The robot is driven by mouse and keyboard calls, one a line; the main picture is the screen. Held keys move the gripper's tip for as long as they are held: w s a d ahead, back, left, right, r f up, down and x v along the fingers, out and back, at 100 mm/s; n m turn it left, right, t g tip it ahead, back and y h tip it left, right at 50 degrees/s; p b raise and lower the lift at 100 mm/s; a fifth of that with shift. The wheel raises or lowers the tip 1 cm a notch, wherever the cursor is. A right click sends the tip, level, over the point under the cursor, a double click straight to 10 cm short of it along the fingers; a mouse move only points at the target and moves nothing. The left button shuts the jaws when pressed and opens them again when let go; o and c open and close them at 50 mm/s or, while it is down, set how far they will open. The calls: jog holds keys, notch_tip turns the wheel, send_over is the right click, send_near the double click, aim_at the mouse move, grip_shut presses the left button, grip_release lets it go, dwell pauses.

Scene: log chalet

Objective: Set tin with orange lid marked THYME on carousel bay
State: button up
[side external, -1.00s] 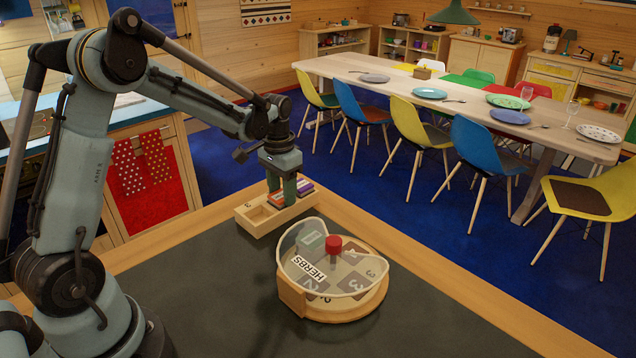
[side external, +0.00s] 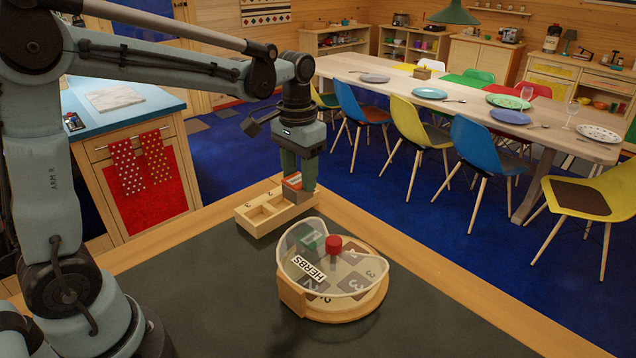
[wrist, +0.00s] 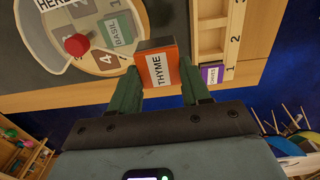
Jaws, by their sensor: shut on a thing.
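The THYME tin (wrist: 157,68), with an orange lid and white label, is between the two green fingers of my gripper (wrist: 160,88) in the wrist view. In the side view my gripper (side external: 300,172) is shut on this tin (side external: 292,182), held raised over the far end of the wooden rack (side external: 258,224). The round wooden carousel (side external: 345,312) stands apart, nearer the camera, with a red knob, numbered bays and a clear cover marked HERBS. The wrist view shows its bay 4 (wrist: 108,60) empty and a BASIL tin (wrist: 117,30) in another bay.
A purple-lidded tin (wrist: 212,75) sits in the rack's slot 1; slots 2 and 3 look empty. The dark worktop (side external: 215,290) is clear around the carousel. Its wooden edge (side external: 440,287) runs along the right. The dining table and chairs stand beyond.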

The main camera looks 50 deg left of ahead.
jog(key=w+d+r, duration=0.1)
jog(key=w+d, duration=0.2)
jog(key=d, duration=0.9)
jog(key=shift+w+f, duration=0.2)
jog(key=shift+f, duration=4.65)
jog(key=o, duration=1.1)
jog(key=shift+f, duration=0.1)
jog(key=shift+c, duration=0.2)
